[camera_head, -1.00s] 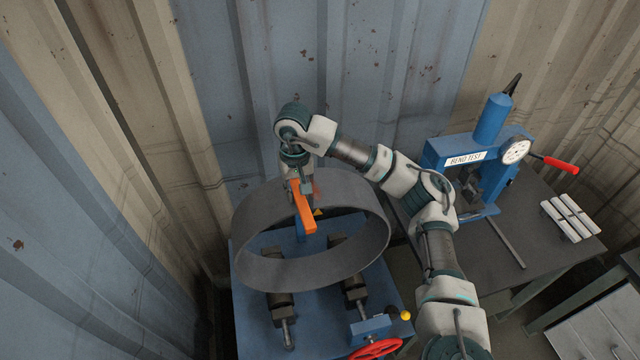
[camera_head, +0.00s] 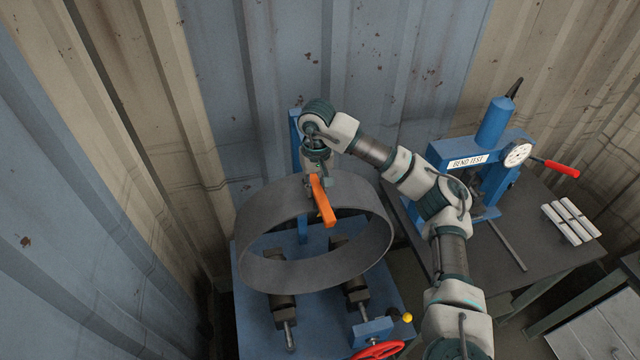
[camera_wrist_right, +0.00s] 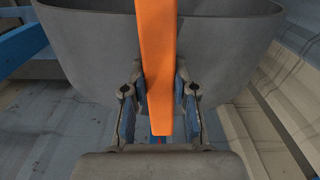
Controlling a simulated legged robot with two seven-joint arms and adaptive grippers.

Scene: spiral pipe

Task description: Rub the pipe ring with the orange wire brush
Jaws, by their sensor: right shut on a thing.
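The grey pipe ring (camera_head: 262,215) rests on its rollers on the blue stand, its opening facing up and toward me. The orange wire brush (camera_head: 322,200) is at the ring's far rim, slanting over it. In the right wrist view the orange brush (camera_wrist_right: 158,70) runs up between the fingers, with the grey ring (camera_wrist_right: 85,50) behind it. My right gripper (camera_wrist_right: 158,95) is shut on the brush. In the head view my right gripper (camera_head: 318,178) is at the far rim, partly hidden. Bristles are hidden, so I cannot tell whether they touch the ring. My left gripper is not in view.
The blue stand (camera_head: 245,320) carries dark rollers (camera_head: 283,305) and a red handwheel (camera_head: 378,350). A blue bend-test press (camera_head: 490,165) with a gauge and red lever stands on the dark table at right, beside white bars (camera_head: 568,222). Corrugated walls close in behind and left.

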